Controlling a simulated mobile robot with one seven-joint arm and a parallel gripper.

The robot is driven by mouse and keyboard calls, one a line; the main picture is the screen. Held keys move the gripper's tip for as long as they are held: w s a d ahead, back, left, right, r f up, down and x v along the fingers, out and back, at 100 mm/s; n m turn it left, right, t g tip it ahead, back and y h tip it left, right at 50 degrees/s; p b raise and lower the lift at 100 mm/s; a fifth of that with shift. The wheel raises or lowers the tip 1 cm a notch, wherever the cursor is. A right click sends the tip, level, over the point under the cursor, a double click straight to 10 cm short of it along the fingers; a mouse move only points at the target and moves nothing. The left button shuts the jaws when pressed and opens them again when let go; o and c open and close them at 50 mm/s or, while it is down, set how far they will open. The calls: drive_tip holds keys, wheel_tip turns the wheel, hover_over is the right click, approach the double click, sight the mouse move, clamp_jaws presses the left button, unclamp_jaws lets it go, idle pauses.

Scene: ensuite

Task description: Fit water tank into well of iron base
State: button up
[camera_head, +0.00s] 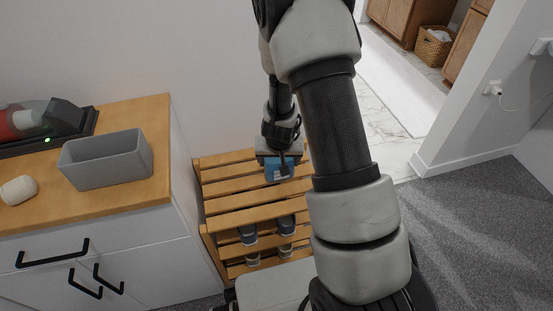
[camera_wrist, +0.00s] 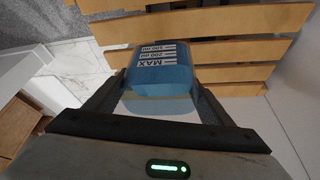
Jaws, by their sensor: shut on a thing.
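The water tank (camera_head: 279,174) is a small blue translucent block. In the wrist view the tank (camera_wrist: 163,75) shows printed "MAX" and ml marks. My gripper (camera_head: 277,162) is shut on it, with a finger on each side (camera_wrist: 155,98). The tank is over the top slats of a wooden rack; I cannot tell if it touches them. What looks like the iron base (camera_head: 85,122) is a black unit with a green light at the back left of the cabinet top. A red and grey iron (camera_head: 22,121) is on it. I cannot make out its well.
A grey open bin (camera_head: 105,158) and a cream rounded object (camera_head: 18,190) are on the wooden cabinet top (camera_head: 120,195), in front of the base. The slatted rack (camera_head: 225,200) stands right of the cabinet, with shoes on its lower shelf. Carpet is clear at right.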

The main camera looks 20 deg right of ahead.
drive_tip(key=shift+f+b, duration=0.7)
drive_tip(key=shift+f, duration=1.5)
drive_tip(key=shift+f, duration=0.15)
drive_tip(key=o, duration=1)
drive_tip(key=shift+f, duration=0.1)
drive_tip(key=shift+c, duration=0.2)
drive_tip(key=o, duration=0.4)
drive_tip(key=shift+r, duration=0.2)
